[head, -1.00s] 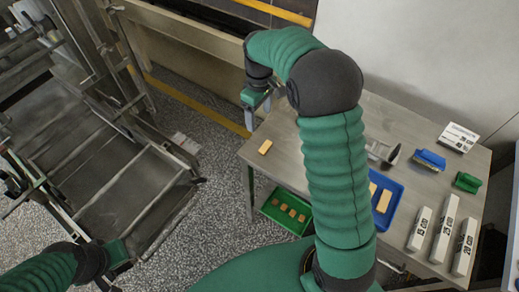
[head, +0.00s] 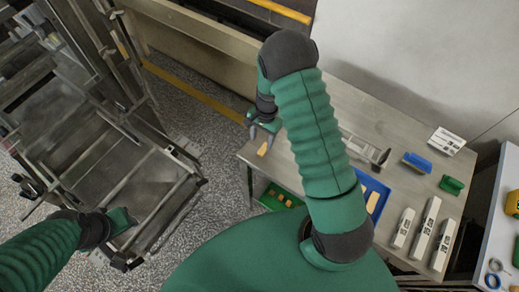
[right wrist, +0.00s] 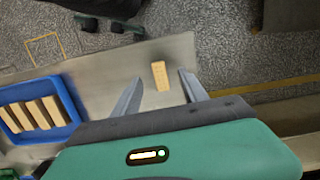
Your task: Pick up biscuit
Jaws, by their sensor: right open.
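A small tan biscuit (head: 262,149) lies alone on the metal table (head: 290,160) near its left end. It also shows in the right wrist view (right wrist: 160,76), lying between the lines of the two fingers. My right gripper (head: 262,130) is open and empty, above and just beyond the biscuit in the head view. Its fingertips (right wrist: 161,82) spread to either side of the biscuit in the wrist view; whether they touch the table I cannot tell. My left gripper (head: 122,220) is at the lower left, by the metal machine frame; its jaws are not clear.
A blue tray (right wrist: 76,112) with several biscuits stands on the table. A green crate (head: 270,200) with biscuits is below the table edge. White blocks (head: 422,232), a blue brush (head: 417,161) and a green brush (head: 451,185) lie at the right. The machine (head: 150,165) is left.

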